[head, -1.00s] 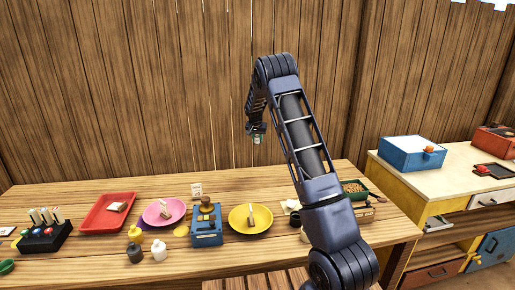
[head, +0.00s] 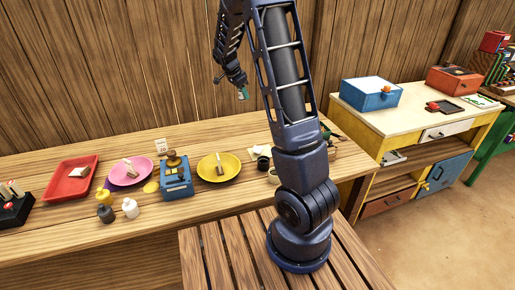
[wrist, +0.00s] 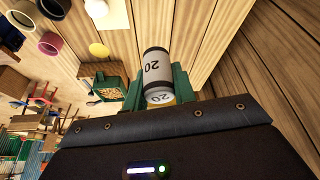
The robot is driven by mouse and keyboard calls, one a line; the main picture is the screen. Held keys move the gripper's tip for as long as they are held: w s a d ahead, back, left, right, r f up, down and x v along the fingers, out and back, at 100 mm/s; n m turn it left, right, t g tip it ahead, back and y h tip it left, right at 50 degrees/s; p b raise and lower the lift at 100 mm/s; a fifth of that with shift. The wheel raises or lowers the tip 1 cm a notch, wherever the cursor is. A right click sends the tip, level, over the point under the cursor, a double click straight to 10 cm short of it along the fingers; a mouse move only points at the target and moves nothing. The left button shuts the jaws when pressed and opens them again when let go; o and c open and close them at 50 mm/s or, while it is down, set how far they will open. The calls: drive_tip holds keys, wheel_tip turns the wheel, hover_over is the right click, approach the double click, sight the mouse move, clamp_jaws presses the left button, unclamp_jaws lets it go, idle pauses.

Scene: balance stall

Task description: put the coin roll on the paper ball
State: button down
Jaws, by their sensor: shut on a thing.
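The coin roll, a grey and white cylinder marked 20 (wrist: 155,68), is clamped between the green fingers of my gripper (wrist: 157,92) in the wrist view. Its near end shows a yellow band. In the head view my gripper (head: 243,93) hangs in the air in front of the plank wall, above the back of the table and clear of it. In the head view a small white thing (head: 257,150) sits right of the yellow plate, too small to identify surely.
On the table (head: 90,228) stand a red tray (head: 71,178), a pink plate (head: 131,171), a blue scale (head: 176,183) and a yellow plate (head: 218,166). Dark cups stand right of it. A green box of brown bits (wrist: 108,86) shows in the wrist view. A yellow cabinet (head: 372,140) stands at right.

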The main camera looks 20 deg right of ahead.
drive_tip(key=s+d+m+g, duration=0.25)
drive_tip(key=s+m, duration=0.25)
drive_tip(key=s, duration=0.8)
approach(259, 147)
drive_tip(key=x, duration=0.2)
drive_tip(key=d+x, duration=0.1)
drive_tip(key=x, duration=0.3)
drive_tip(key=shift+s+d, duration=0.15)
drive_tip(key=shift+d, duration=0.2)
drive_tip(key=c, duration=1.1)
unclamp_jaws()
drive_tip(key=shift+c, duration=0.2)
